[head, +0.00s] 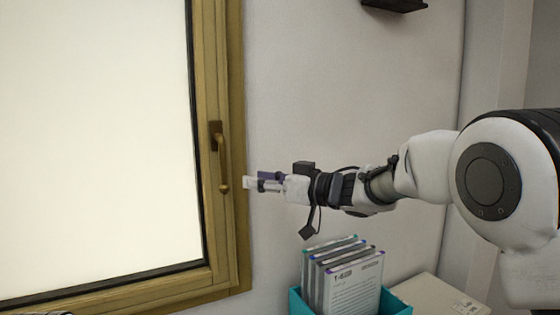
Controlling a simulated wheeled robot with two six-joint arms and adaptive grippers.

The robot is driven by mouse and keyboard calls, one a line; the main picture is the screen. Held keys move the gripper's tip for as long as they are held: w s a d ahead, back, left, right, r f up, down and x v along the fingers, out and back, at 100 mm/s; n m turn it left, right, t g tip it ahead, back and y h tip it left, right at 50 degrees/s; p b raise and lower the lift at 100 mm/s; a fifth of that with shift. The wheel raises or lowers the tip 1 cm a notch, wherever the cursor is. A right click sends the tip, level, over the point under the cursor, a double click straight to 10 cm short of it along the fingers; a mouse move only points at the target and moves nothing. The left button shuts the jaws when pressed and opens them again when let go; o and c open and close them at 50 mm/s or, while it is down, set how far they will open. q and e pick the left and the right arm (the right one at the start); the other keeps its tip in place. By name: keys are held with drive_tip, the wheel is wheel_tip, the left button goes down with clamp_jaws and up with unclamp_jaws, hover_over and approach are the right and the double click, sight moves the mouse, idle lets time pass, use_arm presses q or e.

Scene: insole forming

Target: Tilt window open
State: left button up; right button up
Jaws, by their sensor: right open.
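The window (214,230) has a wooden frame with a dark inner edge and a bright pane. It fills the left of the head view and looks shut. Its brass-coloured handle (217,140) sits on the right side of the frame, with the lever hanging down to a rounded end. My right gripper (250,183) points left at about the height of the lever's lower end. It is open and empty, a little to the right of the lever, with a visible gap in the picture. My left gripper is not in view.
A teal box (300,301) with several upright folders (345,285) stands below my right arm. A pale surface (440,295) lies to its right. A dark shelf (395,4) is on the wall above. The wall between window and arm is bare.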

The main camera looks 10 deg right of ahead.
sight(226, 166)
drive_tip(key=w+a+p, duration=0.1)
drive_tip(key=a, duration=0.1)
drive_tip(key=w+a+r, duration=0.1)
drive_tip(key=w+a, duration=0.1)
drive_tip(key=a, duration=0.1)
drive_tip(key=w+a+r+p, duration=0.1)
drive_tip(key=a, duration=0.1)
drive_tip(key=shift+w+a+r+p, duration=0.2)
drive_tip(key=shift+w+r+p, duration=0.05)
drive_tip(key=shift+p, duration=0.1)
drive_tip(key=shift+w+a+f, duration=0.1)
drive_tip(key=shift+a, duration=0.4)
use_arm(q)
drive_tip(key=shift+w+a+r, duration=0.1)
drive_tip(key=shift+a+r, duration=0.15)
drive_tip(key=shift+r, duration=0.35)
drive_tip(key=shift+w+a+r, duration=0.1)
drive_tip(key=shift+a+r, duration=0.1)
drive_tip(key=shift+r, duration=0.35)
use_arm(e)
drive_tip(key=shift+d, duration=0.25)
clamp_jaws()
